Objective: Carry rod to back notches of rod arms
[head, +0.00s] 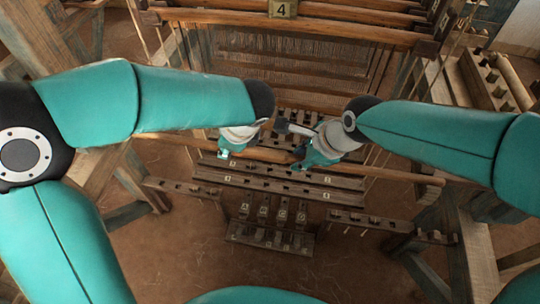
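A long light-brown wooden rod (400,175) runs across the middle of the head view, sloping slightly down to the right. My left gripper (224,152) is at the rod left of its middle; its fingers are small and partly hidden, so their closure is unclear. My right gripper (300,161) is at the rod near its middle, with dark fingers around it. Notched wooden bars show below the rod, one at the left (182,188) and one at the right (370,221); I cannot tell whether these are the rod arms. The rod appears apart from both bars.
The loom's upper beams (350,32) with a "4" plate (283,8) lie at the back, above hanging warp threads (290,60). Numbered slats lie beneath the rod. A lettered pedal block (270,236) stands low in the middle. Timber posts flank both sides. A notched rack (492,80) is at right.

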